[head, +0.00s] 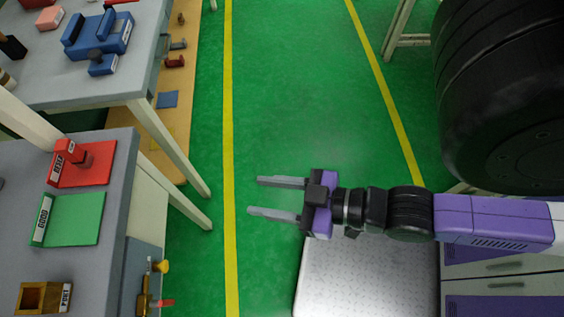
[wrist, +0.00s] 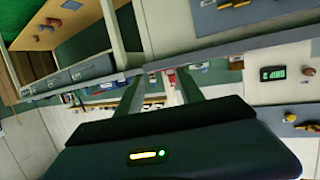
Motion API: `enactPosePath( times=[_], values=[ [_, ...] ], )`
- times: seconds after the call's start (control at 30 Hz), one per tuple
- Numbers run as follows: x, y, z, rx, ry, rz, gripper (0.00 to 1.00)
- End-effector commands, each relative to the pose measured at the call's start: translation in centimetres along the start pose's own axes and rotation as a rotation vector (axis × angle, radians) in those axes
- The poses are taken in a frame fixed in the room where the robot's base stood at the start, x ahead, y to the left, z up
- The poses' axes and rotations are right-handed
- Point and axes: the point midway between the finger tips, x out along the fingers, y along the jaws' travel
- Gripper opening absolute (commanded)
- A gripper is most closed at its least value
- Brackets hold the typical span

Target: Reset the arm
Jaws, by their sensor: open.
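My gripper (head: 277,200) shows in the head view, stretched out to the left over the green floor. Its two grey fingers are parallel and well apart, with nothing between them. My purple and black arm (head: 495,220) runs from the right edge to it. In the wrist view the two fingers (wrist: 160,90) point away from the camera with a gap between them, and tables and shelves show tilted beyond.
Another table (head: 125,75) behind bears blue clamp-like parts (head: 110,33). Yellow-lined green floor (head: 290,90) lies open between.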

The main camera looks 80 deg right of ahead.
Motion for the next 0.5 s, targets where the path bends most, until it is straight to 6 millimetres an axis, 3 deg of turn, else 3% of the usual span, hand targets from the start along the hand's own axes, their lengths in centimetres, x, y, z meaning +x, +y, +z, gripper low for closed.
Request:
enactPosePath(
  times=[0.1, 0.2, 0.5],
  values=[
    [-2.4, -0.4, -0.4, -0.010, 0.009, -0.017, 0.45],
    [-3.3, -0.6, -0.7, -0.014, 0.019, -0.025, 0.45],
    [-3.5, -0.7, -0.8, -0.014, 0.022, -0.027, 0.45]
  ],
)
